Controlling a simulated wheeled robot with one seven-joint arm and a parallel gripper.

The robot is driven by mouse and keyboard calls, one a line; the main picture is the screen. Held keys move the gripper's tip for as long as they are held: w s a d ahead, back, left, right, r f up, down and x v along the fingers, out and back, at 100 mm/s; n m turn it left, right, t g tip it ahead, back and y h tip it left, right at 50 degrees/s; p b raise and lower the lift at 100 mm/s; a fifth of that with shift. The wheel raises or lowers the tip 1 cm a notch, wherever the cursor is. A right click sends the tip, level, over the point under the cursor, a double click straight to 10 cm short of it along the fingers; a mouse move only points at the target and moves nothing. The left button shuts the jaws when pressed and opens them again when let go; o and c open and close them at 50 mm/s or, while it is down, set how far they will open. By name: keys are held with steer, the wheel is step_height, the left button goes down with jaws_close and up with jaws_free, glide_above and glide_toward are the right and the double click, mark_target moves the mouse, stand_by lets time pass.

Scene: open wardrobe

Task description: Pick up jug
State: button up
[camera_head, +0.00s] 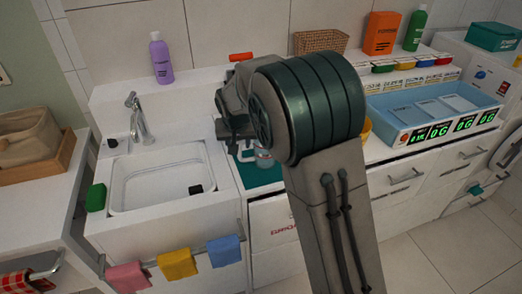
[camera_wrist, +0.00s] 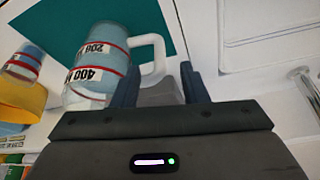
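The jug (camera_wrist: 97,60) is a clear and blue measuring jug with red bands, black volume marks and a white handle (camera_wrist: 153,52).
A sink (camera_head: 160,180) with a tap (camera_head: 138,118) is to the left. A purple bottle (camera_head: 160,58) stands behind it. A blue tray (camera_head: 432,110) is to the right. A second, smaller measuring cup (camera_wrist: 22,65) and a yellow bowl (camera_wrist: 20,98) are near the jug.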

steer(key=shift+p+x, duration=0.3)
steer(key=shift+x, duration=2.5)
steer(key=shift+c, duration=0.3)
steer(key=shift+r, duration=0.1)
jaws_close()
